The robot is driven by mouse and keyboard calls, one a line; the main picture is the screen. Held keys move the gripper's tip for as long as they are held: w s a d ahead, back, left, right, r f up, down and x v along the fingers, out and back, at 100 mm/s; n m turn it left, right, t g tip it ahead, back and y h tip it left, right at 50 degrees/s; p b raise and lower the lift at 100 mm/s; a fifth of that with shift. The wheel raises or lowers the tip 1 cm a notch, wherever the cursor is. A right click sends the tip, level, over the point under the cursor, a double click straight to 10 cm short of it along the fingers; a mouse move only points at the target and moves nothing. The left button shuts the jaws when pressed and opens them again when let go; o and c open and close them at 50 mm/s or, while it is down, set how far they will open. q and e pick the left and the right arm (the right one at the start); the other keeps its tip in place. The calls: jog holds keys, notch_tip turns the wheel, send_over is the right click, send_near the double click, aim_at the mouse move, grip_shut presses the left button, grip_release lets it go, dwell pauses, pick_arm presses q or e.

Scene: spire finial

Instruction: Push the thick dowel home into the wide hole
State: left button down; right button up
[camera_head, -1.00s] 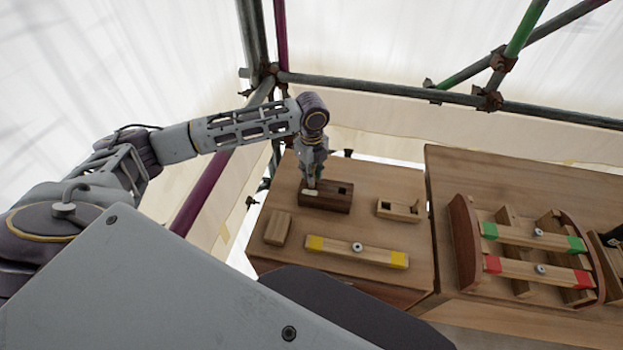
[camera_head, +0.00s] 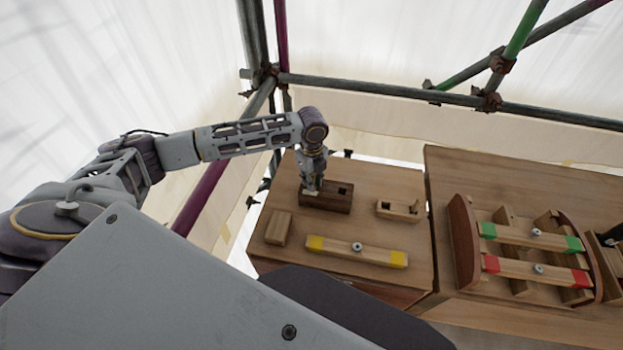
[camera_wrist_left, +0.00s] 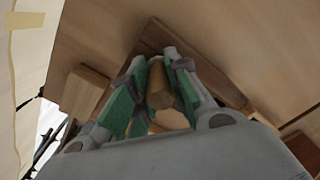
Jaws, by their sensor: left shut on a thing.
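My left gripper (camera_head: 312,188) points down over the left end of a dark brown block (camera_head: 335,203). The block (camera_wrist_left: 220,84) shows behind the fingers there. A square dark opening shows in the block's right half in the head view. The wide hole is hidden by the gripper, so I cannot tell how deep the dowel sits. My right gripper is not in view.
A small wood block (camera_head: 278,228) lies left, a notched block (camera_head: 399,209) right, and a yellow-ended bar (camera_head: 357,250) in front. A wooden frame (camera_head: 463,240) holding green- and red-ended bars stands on the right table. Scaffold pipes (camera_head: 400,90) run behind.

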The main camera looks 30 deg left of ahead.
pick_arm(q)
jog(key=shift+s+f, duration=0.3)
jog(key=shift+f, duration=0.45)
jog(key=c, duration=1.4)
grip_release()
jog(key=shift+o, duration=0.2)
jog(key=shift+w+f, duration=0.1)
jog(key=shift+r, duration=0.2)
jog(key=shift+w+r, duration=0.1)
jog(key=shift+r, duration=0.45)
notch_tip(320, 180, up, 12)
jog(key=shift+w+r+b, duration=0.1)
jog(key=shift+r+b, duration=0.05)
jog(key=shift+b, duration=0.45)
